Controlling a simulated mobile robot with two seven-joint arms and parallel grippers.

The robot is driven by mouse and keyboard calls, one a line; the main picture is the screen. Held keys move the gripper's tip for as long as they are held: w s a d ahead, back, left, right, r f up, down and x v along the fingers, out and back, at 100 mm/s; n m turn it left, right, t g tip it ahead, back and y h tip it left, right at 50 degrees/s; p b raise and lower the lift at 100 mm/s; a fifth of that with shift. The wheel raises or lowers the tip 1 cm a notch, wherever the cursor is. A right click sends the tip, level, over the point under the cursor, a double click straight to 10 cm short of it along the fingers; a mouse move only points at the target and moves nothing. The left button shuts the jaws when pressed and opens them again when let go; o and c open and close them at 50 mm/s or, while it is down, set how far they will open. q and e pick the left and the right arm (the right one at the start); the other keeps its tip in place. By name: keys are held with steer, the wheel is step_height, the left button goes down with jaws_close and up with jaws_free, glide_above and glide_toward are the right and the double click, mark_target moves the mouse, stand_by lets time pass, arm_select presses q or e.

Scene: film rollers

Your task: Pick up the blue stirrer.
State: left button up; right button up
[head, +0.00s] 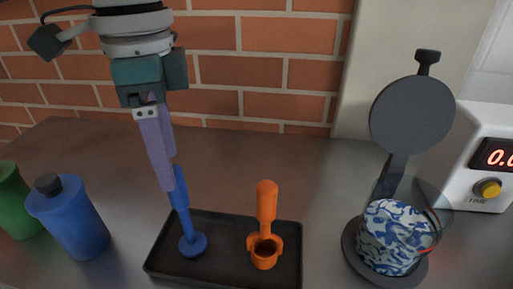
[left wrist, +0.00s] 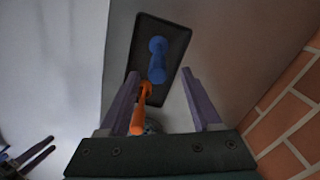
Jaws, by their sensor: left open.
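The blue stirrer (head: 181,193) stands upright, leaning slightly, on the left part of a black tray (head: 225,220), its round foot down. In the left wrist view the stirrer (left wrist: 158,60) shows end-on, between the fingertip lines. My left gripper (head: 170,187) comes down from above with its fingers at the top of the stirrer's handle. In the left wrist view its fingers (left wrist: 160,75) are wide apart, with no visible contact on the stirrer. My right gripper (left wrist: 53,143) shows small at the lower left of that view, its two fingers apart and empty.
An orange tool (head: 266,205) stands on the tray, right of the stirrer. Blue (head: 70,222) and green (head: 12,205) bottles stand at the left. A device with a raised round lid (head: 412,115) and a white timer box (head: 480,150) stand at the right. A brick wall (head: 265,70) is behind.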

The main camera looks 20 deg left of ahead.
mark_target(179, 197)
arm_select(q)
step_height(179, 197, down, 8)
steer(key=shift+s+d+r+b, duration=0.1)
steer(key=shift+d+r+b, duration=0.05)
steer(key=shift+b, duration=0.4)
jaws_close()
stand_by(0.3)
